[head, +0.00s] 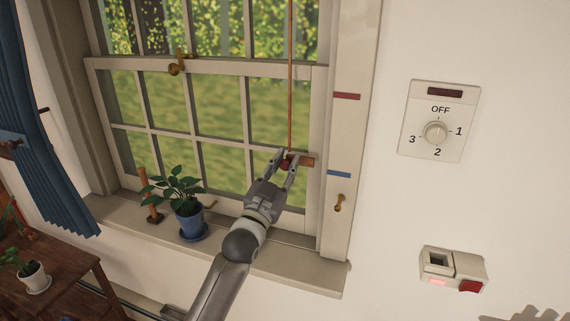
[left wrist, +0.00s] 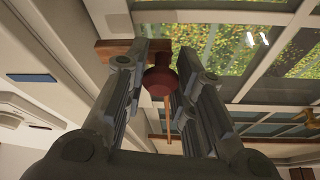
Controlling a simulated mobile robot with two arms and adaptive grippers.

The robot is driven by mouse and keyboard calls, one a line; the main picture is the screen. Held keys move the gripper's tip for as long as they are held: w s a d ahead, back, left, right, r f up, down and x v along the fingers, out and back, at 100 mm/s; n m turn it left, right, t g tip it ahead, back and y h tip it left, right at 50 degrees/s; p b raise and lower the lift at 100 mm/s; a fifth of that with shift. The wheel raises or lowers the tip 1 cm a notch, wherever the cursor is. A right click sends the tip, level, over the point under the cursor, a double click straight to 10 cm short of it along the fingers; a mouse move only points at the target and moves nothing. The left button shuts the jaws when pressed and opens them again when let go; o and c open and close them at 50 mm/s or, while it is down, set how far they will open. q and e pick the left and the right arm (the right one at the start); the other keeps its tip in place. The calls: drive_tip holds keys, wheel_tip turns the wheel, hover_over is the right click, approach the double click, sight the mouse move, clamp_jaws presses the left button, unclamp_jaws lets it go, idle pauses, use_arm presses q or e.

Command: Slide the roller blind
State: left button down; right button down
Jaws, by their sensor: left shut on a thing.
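A thin orange-brown cord (head: 290,90) hangs down in front of the window's right side. At its lower end is a dark red knob (head: 285,164), which also shows in the left wrist view (left wrist: 160,80). My left gripper (head: 282,158) is shut on this knob, one finger on each side of it. The cloth of a blind is not seen. A red mark (head: 346,96) and, lower down, a blue mark (head: 339,174) are on the right window frame. The knob is at a height between them, nearer the blue one. My right gripper is not in view.
A wooden block (head: 306,161) is just right of the knob. A plant in a blue pot (head: 189,222) stands on the sill, left of my arm. A blue curtain (head: 40,130) hangs at the left. A dial (head: 436,132) and a rocker switch (head: 452,269) are on the right wall.

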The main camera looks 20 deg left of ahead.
use_arm(q)
drive_tip(key=c, duration=1.2)
unclamp_jaws()
drive_tip(key=shift+s, duration=0.1)
drive_tip(key=v, duration=1.2)
